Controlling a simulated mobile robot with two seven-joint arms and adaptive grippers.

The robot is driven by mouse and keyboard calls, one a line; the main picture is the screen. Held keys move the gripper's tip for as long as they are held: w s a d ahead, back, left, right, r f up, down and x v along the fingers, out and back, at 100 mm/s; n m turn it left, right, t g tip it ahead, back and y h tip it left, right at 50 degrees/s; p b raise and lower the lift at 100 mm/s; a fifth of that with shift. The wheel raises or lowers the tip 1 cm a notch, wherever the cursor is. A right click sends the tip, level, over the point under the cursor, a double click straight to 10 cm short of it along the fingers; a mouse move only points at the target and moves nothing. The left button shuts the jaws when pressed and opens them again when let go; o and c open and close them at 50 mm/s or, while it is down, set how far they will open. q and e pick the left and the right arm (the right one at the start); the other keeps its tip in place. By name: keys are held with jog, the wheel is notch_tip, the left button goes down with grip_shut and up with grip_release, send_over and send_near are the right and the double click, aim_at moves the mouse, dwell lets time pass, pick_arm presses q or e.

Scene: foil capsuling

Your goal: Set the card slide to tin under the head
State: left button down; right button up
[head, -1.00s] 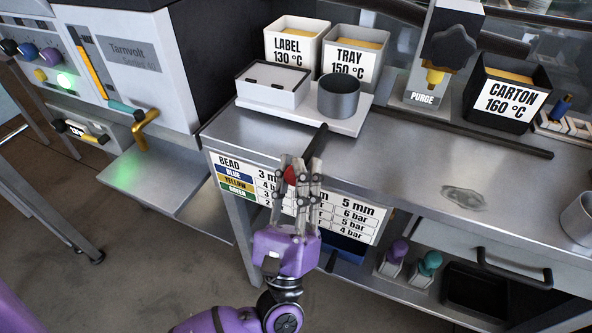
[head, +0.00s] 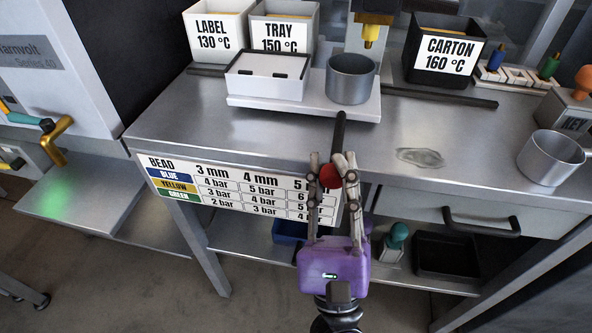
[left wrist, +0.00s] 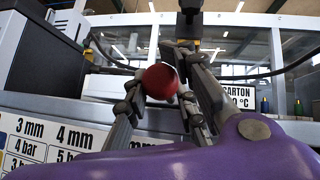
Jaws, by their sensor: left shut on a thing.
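The card slide is a pale plate (head: 300,113) on a dark rail on the bench. It carries a white box (head: 266,77) on its left and a grey tin (head: 350,79) on its right. A dark rod (head: 339,132) runs forward from the plate to a red knob (head: 330,176). My left gripper (head: 332,165) is shut on this knob, which also shows between the fingers in the left wrist view (left wrist: 160,81). The head's yellow nozzle (head: 371,36) is behind and slightly right of the tin in the picture. My right gripper is not in view.
The label bin (head: 212,37), tray bin (head: 283,37) and carton bin (head: 444,57) stand at the back. A metal cup (head: 551,157) is at the right, with a clear pool (head: 420,157) left of it. A bead chart (head: 235,187) hangs on the front edge.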

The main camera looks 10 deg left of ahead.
pick_arm(q)
jog(key=shift+d+f+b, duration=0.2)
jog(key=shift+d+b, duration=0.1)
jog(key=shift+d, duration=0.85)
jog(key=c, duration=1.5)
grip_release()
jog(key=shift+c, duration=0.2)
jog(key=shift+a+r, duration=0.1)
jog(key=v, duration=1.2)
jog(key=shift+s, duration=0.1)
